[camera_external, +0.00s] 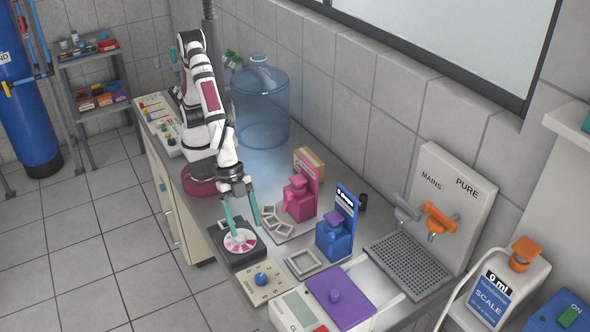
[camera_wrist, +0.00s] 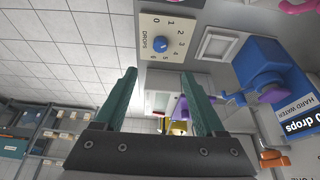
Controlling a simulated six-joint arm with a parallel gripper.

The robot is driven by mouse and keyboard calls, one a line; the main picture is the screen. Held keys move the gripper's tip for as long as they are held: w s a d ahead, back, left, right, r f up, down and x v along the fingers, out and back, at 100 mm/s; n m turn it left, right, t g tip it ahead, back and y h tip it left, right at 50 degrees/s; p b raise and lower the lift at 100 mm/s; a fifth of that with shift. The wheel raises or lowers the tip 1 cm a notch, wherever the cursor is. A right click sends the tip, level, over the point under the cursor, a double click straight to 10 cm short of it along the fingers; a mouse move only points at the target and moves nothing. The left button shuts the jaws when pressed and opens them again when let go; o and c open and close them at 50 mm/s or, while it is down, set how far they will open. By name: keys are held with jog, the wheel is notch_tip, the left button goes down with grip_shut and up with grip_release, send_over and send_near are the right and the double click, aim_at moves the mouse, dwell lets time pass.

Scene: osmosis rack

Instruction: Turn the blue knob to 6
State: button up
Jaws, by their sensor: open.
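The blue knob (camera_external: 261,279) sits on a beige dial plate (camera_external: 277,289) near the front edge of the bench. In the wrist view the blue knob (camera_wrist: 161,44) is ringed by numbers on the plate (camera_wrist: 150,24), marked DROPS. Which number it points to is too small to tell. My gripper (camera_external: 243,226) has teal fingers spread apart, with nothing held. It is above the black device with the pink and white disc, behind the knob and apart from it. The gripper also shows in the wrist view (camera_wrist: 158,76), with the knob beyond its fingertips.
The black device (camera_external: 236,252) is beside the dial plate. A blue dispenser (camera_external: 334,240) and a pink dispenser (camera_external: 299,204) stand to the right. A square grey frame (camera_external: 303,263) lies near the plate. A purple-lidded device (camera_external: 340,298) is at the front right.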

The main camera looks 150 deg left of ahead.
aim_at(261, 277)
jog(key=w+r+n+g, duration=0.1)
jog(key=w+n+g, duration=0.4)
jog(key=w+n, duration=0.3)
jog(key=shift+n, duration=0.5)
jog(key=f, duration=1)
jog(key=s+f, duration=0.1)
jog(key=f, duration=0.4)
jog(key=shift+a+f, duration=0.1)
jog(key=shift+f, duration=0.1)
grip_shut()
